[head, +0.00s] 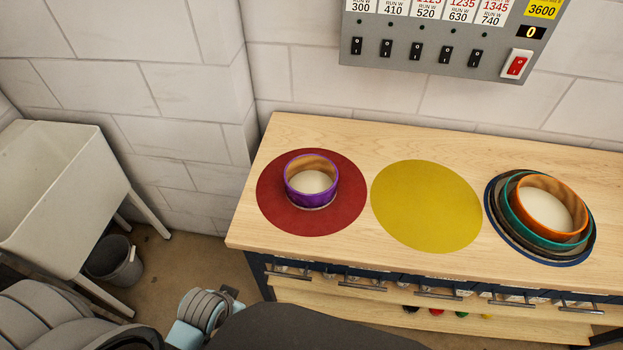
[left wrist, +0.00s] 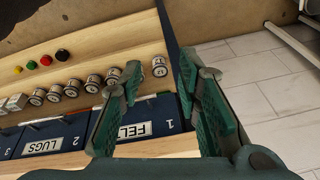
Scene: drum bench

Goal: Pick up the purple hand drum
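The purple hand drum (head: 312,186) is a short ring with a pale head inside. It sits on the red round mat (head: 277,215) at the left of the wooden bench top in the head view. My left gripper (left wrist: 155,85) shows in the left wrist view with its two green fingers spread apart and nothing between them. It points toward the bench's drawers and lower shelf, apart from the drum. The drum is not in the left wrist view. The left gripper's fingers are not visible in the head view. My right gripper is in neither view.
A yellow round mat (head: 426,205) lies empty mid-bench. Nested orange (head: 579,222) and teal (head: 513,213) drums stand on a blue mat (head: 493,237) at right. A switch panel (head: 400,62) hangs above. A sink (head: 60,190) and bucket (head: 117,262) stand left. The lower shelf (left wrist: 110,50) holds small cylinders.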

